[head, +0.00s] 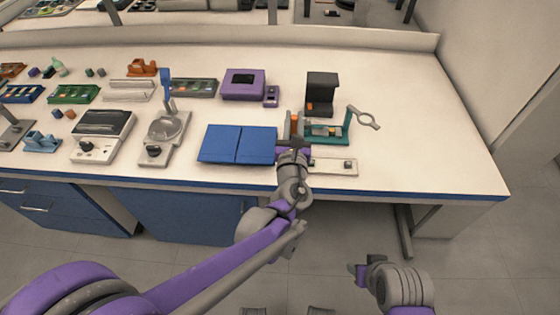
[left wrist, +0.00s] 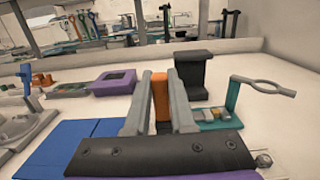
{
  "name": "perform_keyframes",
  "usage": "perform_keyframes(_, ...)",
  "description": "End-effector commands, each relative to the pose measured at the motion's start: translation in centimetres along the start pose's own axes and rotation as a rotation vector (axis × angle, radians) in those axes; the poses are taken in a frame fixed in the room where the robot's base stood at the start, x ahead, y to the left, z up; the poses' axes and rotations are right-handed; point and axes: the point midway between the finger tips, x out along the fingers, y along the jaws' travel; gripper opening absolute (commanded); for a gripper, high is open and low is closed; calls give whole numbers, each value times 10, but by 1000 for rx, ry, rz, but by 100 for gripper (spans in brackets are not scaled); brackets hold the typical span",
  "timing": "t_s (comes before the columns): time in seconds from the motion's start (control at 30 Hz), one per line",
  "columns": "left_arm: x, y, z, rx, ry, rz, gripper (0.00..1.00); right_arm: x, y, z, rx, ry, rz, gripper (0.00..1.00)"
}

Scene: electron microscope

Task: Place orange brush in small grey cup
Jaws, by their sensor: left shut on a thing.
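My left gripper (head: 293,143) is over the front of the bench, just right of the blue mat. In the left wrist view its two grey fingers (left wrist: 160,103) are closed around the upright orange brush (left wrist: 160,90). The brush's top shows between the fingers, and a dark part shows below it. In the head view a bit of orange, likely the brush (head: 294,121), shows just beyond the gripper. I cannot make out the small grey cup in either view. My right gripper (head: 360,273) is low in front of the bench, over the floor; its finger opening is unclear.
The blue mat (head: 237,143) lies left of the gripper. A teal stand with a ring (head: 347,125) and a black stand (head: 321,92) are beyond it to the right. A purple box (head: 243,84) is behind. The bench's right side is clear.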

Motion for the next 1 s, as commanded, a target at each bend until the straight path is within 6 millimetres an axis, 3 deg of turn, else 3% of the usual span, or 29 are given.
perform_keyframes(0.2, -1, 0, -44, 0, 1, 0, 0, 15, 0, 6, 0, -5, 0, 50)
perform_keyframes(0.47, -2, 0, -65, 0, 1, 0, 0, 21, 0, 8, 0, -8, 0, 50)
perform_keyframes(0.63, -3, 0, -90, 1, 1, 0, 0, 30, 0, 12, 0, -11, 0, 50)
perform_keyframes(1.0, -4, 0, -96, 0, 1, 0, 0, 32, 0, 13, 0, -12, 0, 50)
